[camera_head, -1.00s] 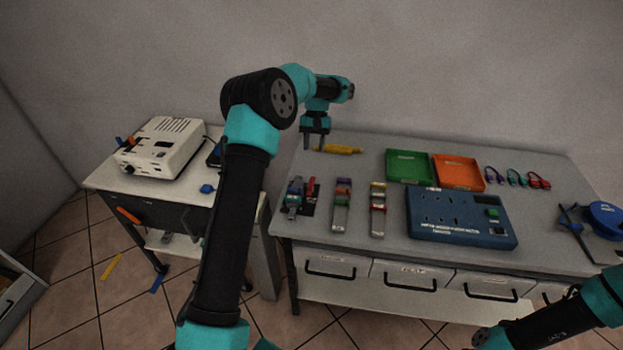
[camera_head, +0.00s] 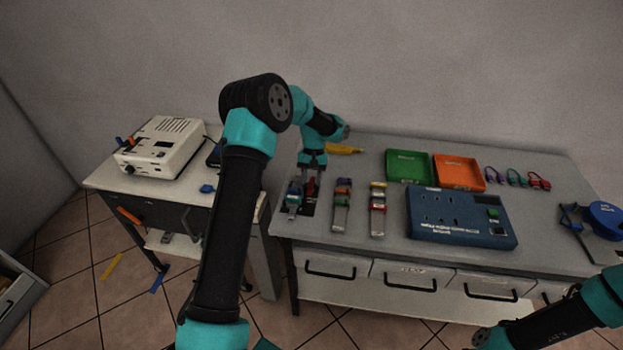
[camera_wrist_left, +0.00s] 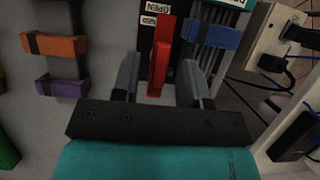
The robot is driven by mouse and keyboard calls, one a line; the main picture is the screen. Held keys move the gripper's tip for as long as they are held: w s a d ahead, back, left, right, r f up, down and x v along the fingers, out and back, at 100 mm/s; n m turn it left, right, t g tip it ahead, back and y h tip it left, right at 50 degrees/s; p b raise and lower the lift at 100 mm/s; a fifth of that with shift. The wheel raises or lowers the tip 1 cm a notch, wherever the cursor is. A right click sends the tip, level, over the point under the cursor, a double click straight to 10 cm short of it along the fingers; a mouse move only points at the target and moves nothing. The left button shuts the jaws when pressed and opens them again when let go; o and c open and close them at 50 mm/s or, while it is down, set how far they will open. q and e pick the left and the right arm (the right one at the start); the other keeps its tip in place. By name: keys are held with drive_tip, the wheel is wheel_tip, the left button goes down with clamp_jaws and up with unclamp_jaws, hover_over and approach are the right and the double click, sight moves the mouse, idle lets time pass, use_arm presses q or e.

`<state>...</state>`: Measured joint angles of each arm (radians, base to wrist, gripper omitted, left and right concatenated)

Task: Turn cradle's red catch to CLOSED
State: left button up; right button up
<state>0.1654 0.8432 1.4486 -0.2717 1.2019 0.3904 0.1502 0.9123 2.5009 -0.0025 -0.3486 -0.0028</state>
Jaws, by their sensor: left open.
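The red catch (camera_wrist_left: 159,62) shows in the left wrist view as an upright red lever on a dark plate, beside a label reading OPEN (camera_wrist_left: 155,6). In the head view the catch (camera_head: 311,186) is partly hidden under my gripper. The cradle (camera_head: 293,197) sits at the table's left end, with dark cables and a blue band (camera_wrist_left: 212,37) beside the catch. My left gripper (camera_head: 309,178) is over the cradle. Its open fingers (camera_wrist_left: 158,80) stand on either side of the red catch, with gaps visible. My right gripper (camera_head: 481,339) is low at the bottom right; its jaws are unclear.
Two grey strips with coloured bands (camera_head: 341,217) (camera_head: 377,222) lie right of the cradle. A blue socket box (camera_head: 461,232), green tray (camera_head: 389,178) and orange tray (camera_head: 458,187) lie farther right. A white device (camera_head: 160,147) stands on the left cart.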

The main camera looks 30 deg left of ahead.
use_arm(q)
drive_tip(key=shift+c, duration=0.4)
clamp_jaws()
drive_tip(key=shift+n, duration=0.3)
drive_tip(key=n, duration=0.2)
drive_tip(key=n+t+h, duration=0.1)
drive_tip(key=n, duration=0.1)
drive_tip(key=shift+s+a+h, duration=0.1)
drive_tip(key=shift+a+h, duration=0.05)
drive_tip(key=shift+h, duration=0.15)
drive_tip(key=n, duration=0.2)
drive_tip(key=n+t+h, duration=0.1)
drive_tip(key=n, duration=0.1)
drive_tip(key=shift+s+a+n+t, duration=0.1)
drive_tip(key=shift+n+t, duration=0.2)
drive_tip(key=n+t, duration=0.1)
drive_tip(key=n, duration=0.3)
drive_tip(key=shift+s+n+t, duration=0.15)
drive_tip(key=shift+n+t, duration=0.15)
drive_tip(key=shift+t, duration=0.1)
drive_tip(key=n+t, duration=0.1)
drive_tip(key=n, duration=0.3)
drive_tip(key=shift+s, duration=0.15)
drive_tip(key=shift+t, duration=0.3)
